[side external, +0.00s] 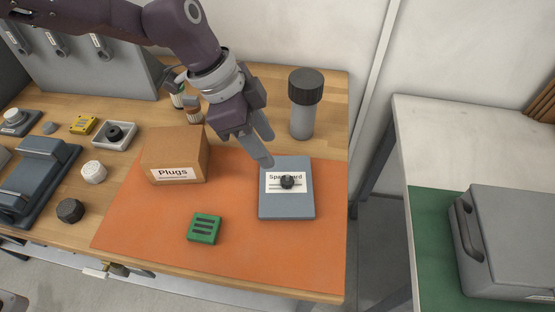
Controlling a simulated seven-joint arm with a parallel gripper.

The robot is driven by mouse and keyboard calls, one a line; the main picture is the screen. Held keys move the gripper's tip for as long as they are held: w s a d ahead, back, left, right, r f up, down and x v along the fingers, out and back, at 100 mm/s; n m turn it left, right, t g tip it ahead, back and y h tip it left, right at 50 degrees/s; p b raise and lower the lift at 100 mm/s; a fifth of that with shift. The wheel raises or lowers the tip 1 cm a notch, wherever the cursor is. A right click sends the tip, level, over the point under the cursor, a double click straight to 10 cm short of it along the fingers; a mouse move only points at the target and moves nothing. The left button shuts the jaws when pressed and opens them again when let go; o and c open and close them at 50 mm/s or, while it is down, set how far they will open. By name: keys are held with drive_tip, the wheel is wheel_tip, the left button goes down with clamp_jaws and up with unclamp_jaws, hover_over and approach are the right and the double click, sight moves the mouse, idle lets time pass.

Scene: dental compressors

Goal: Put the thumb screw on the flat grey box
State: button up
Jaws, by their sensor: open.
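The flat grey box (299,207) lies on the right part of the orange mat, with a white label partly covered. A small dark round knob with thin side bars, which looks like the thumb screw (287,182), rests on the label on top of the box. My gripper (263,152) is open, just above and behind the box's far left corner. It is apart from the thumb screw, and nothing shows between its fingers.
A cardboard box marked Plugs (174,155) and a green slotted block (204,228) are on the orange mat (150,225). A dark-lidded canister (303,105) stands behind the grey box. Black (70,210) and white (94,171) knobs lie left. The mat's front right is clear.

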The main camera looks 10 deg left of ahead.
drive_tip(key=shift+v, duration=1.15)
drive_tip(key=s+a+r+n+t, duration=0.1)
drive_tip(key=s+a+r+n, duration=0.2)
drive_tip(key=a+r, duration=0.45)
drive_tip(key=s+a+r+n+t, duration=0.1)
drive_tip(key=s+a+r+n, duration=0.2)
drive_tip(key=a+r, duration=0.4)
drive_tip(key=s+a+f+n+t+y, duration=0.2)
drive_tip(key=s+a+n+y, duration=0.2)
drive_tip(key=s+a+n, duration=0.6)
drive_tip(key=s+a, duration=0.7)
drive_tip(key=shift+s+a+t+y, duration=0.2)
drive_tip(key=shift+t+y, duration=0.1)
drive_tip(key=shift+t, duration=0.1)
